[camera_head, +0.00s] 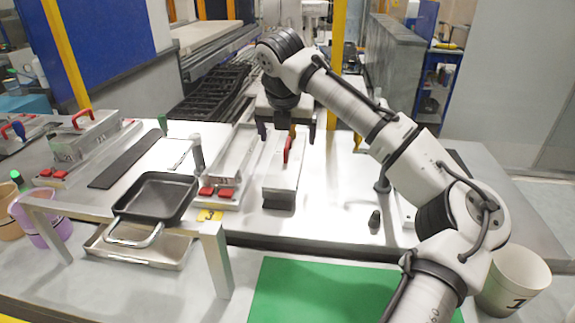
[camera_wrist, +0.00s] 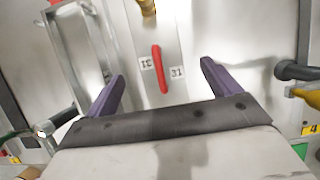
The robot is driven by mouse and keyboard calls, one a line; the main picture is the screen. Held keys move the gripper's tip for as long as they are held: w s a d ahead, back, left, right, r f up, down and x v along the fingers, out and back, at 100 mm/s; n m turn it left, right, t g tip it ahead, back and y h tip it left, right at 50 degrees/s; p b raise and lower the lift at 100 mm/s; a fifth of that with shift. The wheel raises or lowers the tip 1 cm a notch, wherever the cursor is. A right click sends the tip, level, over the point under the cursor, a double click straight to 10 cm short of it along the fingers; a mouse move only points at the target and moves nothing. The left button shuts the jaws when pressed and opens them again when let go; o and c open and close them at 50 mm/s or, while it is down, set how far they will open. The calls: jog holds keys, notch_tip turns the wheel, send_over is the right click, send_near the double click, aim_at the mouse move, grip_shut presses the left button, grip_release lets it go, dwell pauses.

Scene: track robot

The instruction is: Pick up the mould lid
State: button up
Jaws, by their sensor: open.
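The mould lid (camera_head: 283,184) is a long grey metal block with a red handle on top, lying on the metal table in the middle of the head view. In the wrist view the lid (camera_wrist: 176,30) shows between the fingers, with its red handle (camera_wrist: 159,70) and small white labels on either side. My gripper (camera_head: 288,130) is open and empty, pointing down above the far part of the lid. In the wrist view the purple fingers of the gripper (camera_wrist: 163,70) stand on either side of the handle, apart from it. The exact height gap is hard to tell.
An open metal mould (camera_head: 232,160) with red clamps lies just left of the lid. Another box with a red handle (camera_head: 85,119) stands further left. A black pan (camera_head: 156,198) sits on a raised stand. A green mat (camera_head: 320,292) lies in front; a white cup (camera_head: 515,280) stands right.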

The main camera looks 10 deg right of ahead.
aim_at(287, 141)
jog(key=shift+b+x, duration=2.3)
jog(key=shift+b, duration=0.2)
jog(key=shift+w+f+b, duration=0.1)
jog(key=shift+f+b, duration=0.2)
jog(key=shift+f, duration=0.05)
jog(key=shift+a+r, duration=0.1)
jog(key=shift+c, duration=0.4)
jog(key=c, duration=1.4)
jog(key=shift+r, duration=0.1)
notch_tip(287, 141, up, 20)
jog(key=shift+f+p, duration=0.1)
jog(key=shift+p, duration=0.75)
